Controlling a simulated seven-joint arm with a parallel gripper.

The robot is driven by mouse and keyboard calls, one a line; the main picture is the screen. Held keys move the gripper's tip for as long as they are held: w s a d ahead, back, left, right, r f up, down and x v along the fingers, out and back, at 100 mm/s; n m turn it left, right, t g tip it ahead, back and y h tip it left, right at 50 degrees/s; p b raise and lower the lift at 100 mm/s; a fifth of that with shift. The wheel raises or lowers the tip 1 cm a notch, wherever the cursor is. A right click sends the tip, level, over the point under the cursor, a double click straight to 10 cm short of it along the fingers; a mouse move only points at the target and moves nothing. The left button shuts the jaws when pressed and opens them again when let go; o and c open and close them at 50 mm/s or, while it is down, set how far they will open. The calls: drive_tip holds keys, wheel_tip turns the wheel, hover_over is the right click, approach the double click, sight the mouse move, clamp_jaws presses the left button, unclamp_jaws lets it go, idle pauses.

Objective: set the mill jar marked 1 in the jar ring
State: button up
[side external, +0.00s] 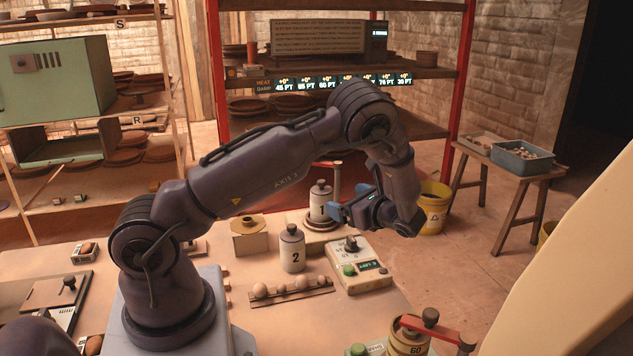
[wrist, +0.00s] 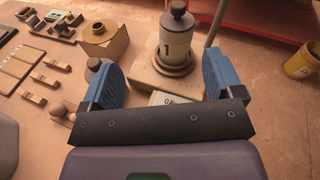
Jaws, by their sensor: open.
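The mill jar marked 1 (side external: 320,203) is cream with a dark lid and knob. It stands upright, its foot in the round, dark jar ring (side external: 321,224) on a pale block; in the wrist view the jar (wrist: 175,46) and ring (wrist: 174,68) are straight ahead. My gripper (wrist: 162,80) is open and empty, its blue fingers spread wide on the near side of the jar and apart from it. In the side view my gripper (side external: 340,212) is just right of the jar. Whether the jar is fully seated is hard to tell.
A jar marked 2 (side external: 292,250) stands in front. A cream box (side external: 249,237) with a round top opening is to the left. A rack of balls (side external: 290,290) and a control box (side external: 356,266) are nearer. A post with a red arm (side external: 329,165) rises behind jar 1.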

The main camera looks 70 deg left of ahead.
drive_tip(key=s+d+r+n+t+h, duration=0.5)
drive_tip(key=d+r, duration=0.5)
drive_tip(key=d, duration=0.2)
drive_tip(key=s+d+r+n+t+h, duration=0.6)
drive_tip(key=s+d+r+h, duration=0.4)
drive_tip(key=s+d, duration=0.2)
drive_tip(key=shift+n, duration=0.6)
